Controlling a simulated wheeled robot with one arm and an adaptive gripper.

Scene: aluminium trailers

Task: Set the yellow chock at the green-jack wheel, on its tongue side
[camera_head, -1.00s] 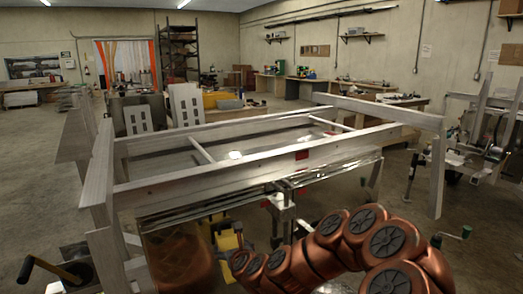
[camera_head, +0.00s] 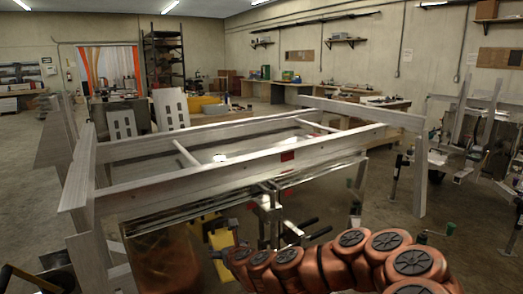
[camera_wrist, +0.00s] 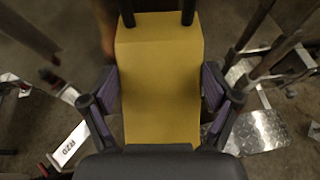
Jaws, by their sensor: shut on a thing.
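The yellow chock (camera_wrist: 160,75) fills the middle of the wrist view, between the purple pads of my gripper (camera_wrist: 160,95). My gripper is shut on its two sides. In the head view the chock (camera_head: 221,240) shows as a yellow patch low in the centre, partly hidden by my gripper and the trailer frame. I cannot make out the green-jack wheel clearly; the chock is held off the floor, in the air.
An aluminium trailer frame (camera_head: 240,165) spans the middle, close in front of my arm. Another trailer stands at the right (camera_head: 450,165). A diamond-plate piece (camera_wrist: 258,132) and bars lie near the chock at the right of the wrist view. Open floor (camera_head: 480,235) shows at the lower right.

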